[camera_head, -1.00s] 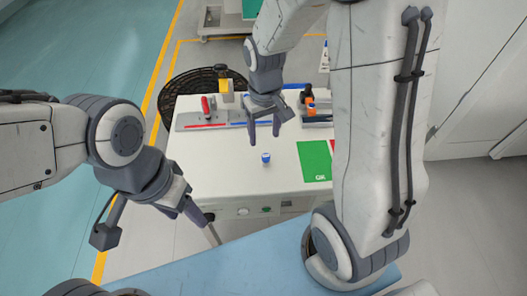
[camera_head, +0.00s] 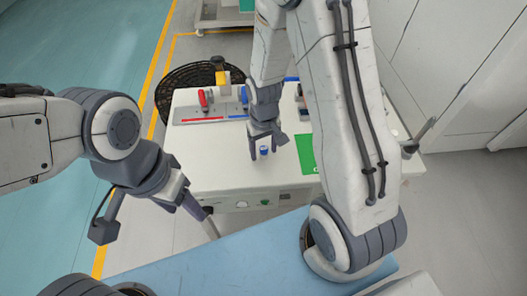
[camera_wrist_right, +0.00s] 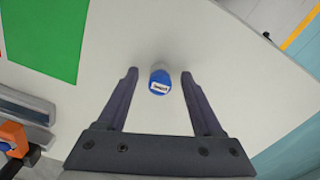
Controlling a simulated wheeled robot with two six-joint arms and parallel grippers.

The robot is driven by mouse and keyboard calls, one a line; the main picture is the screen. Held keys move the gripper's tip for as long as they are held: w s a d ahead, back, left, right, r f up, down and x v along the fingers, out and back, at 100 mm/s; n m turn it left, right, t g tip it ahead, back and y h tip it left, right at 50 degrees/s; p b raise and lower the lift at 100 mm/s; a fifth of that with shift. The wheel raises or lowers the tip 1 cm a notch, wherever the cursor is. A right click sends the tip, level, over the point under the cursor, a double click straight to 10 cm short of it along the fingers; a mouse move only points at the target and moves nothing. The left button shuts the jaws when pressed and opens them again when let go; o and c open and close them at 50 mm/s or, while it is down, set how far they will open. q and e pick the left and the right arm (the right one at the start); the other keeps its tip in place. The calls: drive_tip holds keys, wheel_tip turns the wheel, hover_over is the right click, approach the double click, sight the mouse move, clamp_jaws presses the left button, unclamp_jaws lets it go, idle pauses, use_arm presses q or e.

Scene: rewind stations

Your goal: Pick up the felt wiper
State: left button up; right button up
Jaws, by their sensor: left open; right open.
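A small blue piece (camera_head: 263,150) with a white label stands on the white table; I take it to be the felt wiper. It also shows in the right wrist view (camera_wrist_right: 160,82), between the two fingers of my right gripper (camera_wrist_right: 160,73). The fingers are apart, with a clear gap on each side of the piece. In the head view my right gripper (camera_head: 262,154) reaches down over it, and the fingers partly hide it. My left gripper (camera_head: 198,211) is open and empty, off the table's front left corner.
A green card (camera_head: 305,153) lies right of the piece, partly behind my right arm. A red-handled clamp (camera_head: 203,98) and a yellow-topped post (camera_head: 222,78) stand at the back. A black mesh basket (camera_head: 178,82) is behind the table. The table around the piece is clear.

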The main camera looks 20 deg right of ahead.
clamp_jaws()
drive_tip(key=shift+r, duration=0.55)
drive_tip(key=r, duration=0.2)
drive_tip(key=d+r, duration=0.1)
drive_tip(key=r, duration=0.1)
drive_tip(key=shift+s+d, duration=0.1)
drive_tip(key=shift+s, duration=0.1)
drive_tip(key=s+d+r, duration=0.4)
drive_tip(key=d+r, duration=0.2)
drive_tip(key=d, duration=0.3)
drive_tip(key=shift+s+d, duration=0.2)
